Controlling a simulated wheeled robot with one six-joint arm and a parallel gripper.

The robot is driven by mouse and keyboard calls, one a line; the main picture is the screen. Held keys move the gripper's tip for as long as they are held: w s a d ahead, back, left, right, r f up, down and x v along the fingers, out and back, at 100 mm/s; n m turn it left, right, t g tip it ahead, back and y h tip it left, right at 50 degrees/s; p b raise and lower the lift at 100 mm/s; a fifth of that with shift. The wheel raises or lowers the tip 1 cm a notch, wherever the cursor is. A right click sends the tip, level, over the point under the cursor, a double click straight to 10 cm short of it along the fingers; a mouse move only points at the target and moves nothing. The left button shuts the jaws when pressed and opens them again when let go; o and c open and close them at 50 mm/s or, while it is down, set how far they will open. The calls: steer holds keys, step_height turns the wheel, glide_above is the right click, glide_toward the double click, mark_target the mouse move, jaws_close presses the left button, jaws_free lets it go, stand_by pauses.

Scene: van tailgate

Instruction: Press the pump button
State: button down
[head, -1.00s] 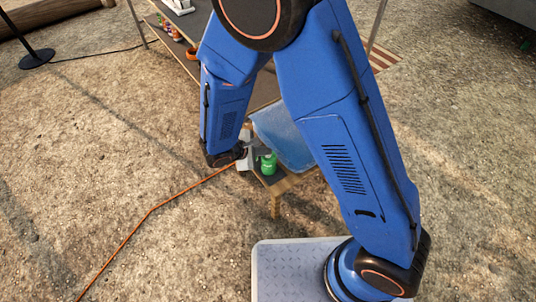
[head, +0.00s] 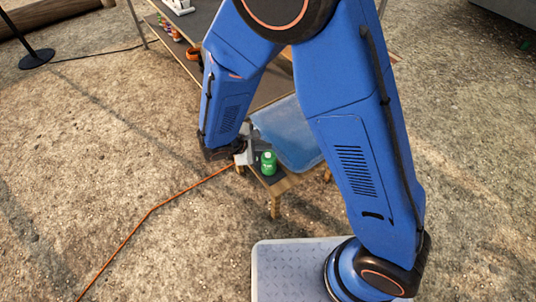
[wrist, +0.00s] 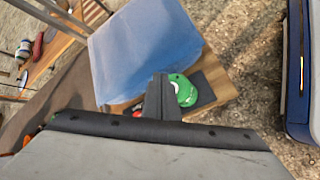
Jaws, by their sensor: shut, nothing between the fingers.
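My gripper (head: 250,151) is low over the near left corner of a small wooden stand, just left of a green bottle or can (head: 268,164). In the wrist view its dark fingers (wrist: 161,92) are together with nothing held between them. The green item (wrist: 184,90) shows right beside the fingers there, on a dark patch of the stand. A small red spot (wrist: 137,113) shows just left of the fingers, partly hidden. I cannot tell whether it is the pump button; no button is clearly visible.
A dark table (head: 182,52) with small items stands behind. An orange cable (head: 152,209) runs over the gravel. Open ground lies left.

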mark_target(266, 156)
steer(key=shift+r, duration=2.1)
steer(key=s+d+r+m+g+y, duration=0.15)
steer(key=d+r+m, duration=0.25)
steer(key=d+r, duration=0.4)
steer(key=s+d+r+m+g+y, duration=0.1)
steer(key=s+d+r+m+g, duration=0.2)
steer(key=d+r, duration=0.6)
steer(key=s+d+r+m+t+y, duration=0.1)
steer(key=s+d+r+m+y, duration=0.1)
steer(key=s+d+r+m, duration=0.2)
steer(key=s+d+r+m+t+y, duration=0.2)
steer(key=s+d+m, duration=0.4)
steer(key=s, duration=0.5)
steer(key=shift+s+d+r, duration=0.2)
steer(key=shift+d+r, duration=0.35)
steer(key=shift+r, duration=0.3)
